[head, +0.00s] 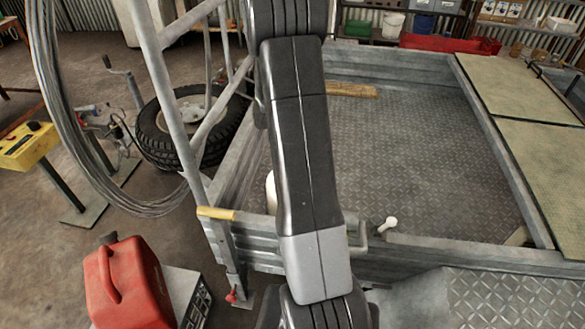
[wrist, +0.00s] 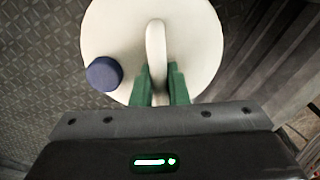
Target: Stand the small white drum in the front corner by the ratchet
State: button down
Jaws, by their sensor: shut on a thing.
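The small white drum (wrist: 198,45) fills the top of the wrist view, seen from above, with a blue cap (wrist: 104,74) and a white handle. My gripper (wrist: 161,80) is shut on the handle with its green fingers. In the head view only a white sliver of the drum (head: 270,190) shows left of my arm, near the left front corner of the metal tray (head: 420,150). My arm hides the rest of it and my gripper. I cannot tell whether its base touches the floor. I cannot make out the ratchet for certain.
Ribbed metal wall (wrist: 268,62) runs close to the drum's right in the wrist view; chequer-plate floor lies left. A wooden plank (head: 350,90) lies at the tray's back. A white-knobbed lever (head: 388,224) stands at the front wall. A red fuel can (head: 128,285) is outside.

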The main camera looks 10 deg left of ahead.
jog(key=shift+f, duration=0.25)
jog(key=c, duration=1.3)
grip_release()
jog(key=shift+c, duration=0.2)
notch_tip(320, 180, up, 14)
jog(key=shift+p, duration=0.45)
jog(key=shift+f, duration=0.15)
